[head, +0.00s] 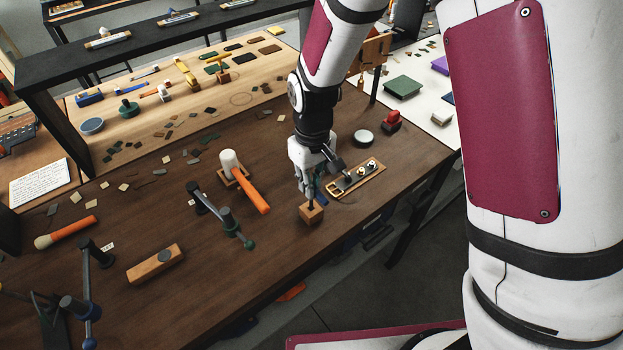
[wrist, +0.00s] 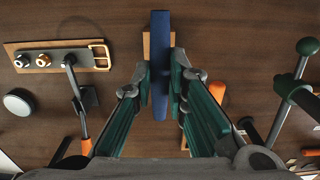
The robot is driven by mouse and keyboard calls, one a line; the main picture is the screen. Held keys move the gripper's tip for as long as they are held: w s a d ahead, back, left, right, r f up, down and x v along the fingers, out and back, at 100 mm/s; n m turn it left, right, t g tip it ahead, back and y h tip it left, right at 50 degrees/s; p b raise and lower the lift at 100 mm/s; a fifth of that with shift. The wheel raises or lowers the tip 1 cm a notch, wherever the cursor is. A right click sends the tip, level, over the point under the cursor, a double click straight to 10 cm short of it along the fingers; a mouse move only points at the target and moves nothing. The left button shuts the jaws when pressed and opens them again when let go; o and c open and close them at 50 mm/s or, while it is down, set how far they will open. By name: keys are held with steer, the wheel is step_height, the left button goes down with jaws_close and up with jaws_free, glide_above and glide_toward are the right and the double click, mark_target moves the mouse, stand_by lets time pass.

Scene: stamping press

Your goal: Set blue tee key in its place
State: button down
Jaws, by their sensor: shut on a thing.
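The blue tee key (wrist: 160,60) is between the fingers of my gripper (wrist: 160,84), its blue bar running lengthwise in the wrist view. In the head view my gripper (head: 311,187) is shut on the key over a small wooden block (head: 312,214), and a bit of the blue bar (head: 320,189) shows beside the fingers. A dark shaft is seen between the fingers and the block's top. The block also shows behind the bar in the wrist view (wrist: 147,45). I cannot tell whether the shaft sits in the block or just above it.
The block is near the brown table's (head: 250,290) front edge.

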steer(key=shift+f, duration=0.85)
steer(key=c, duration=1.5)
jaws_free()
step_height(320, 180, up, 12)
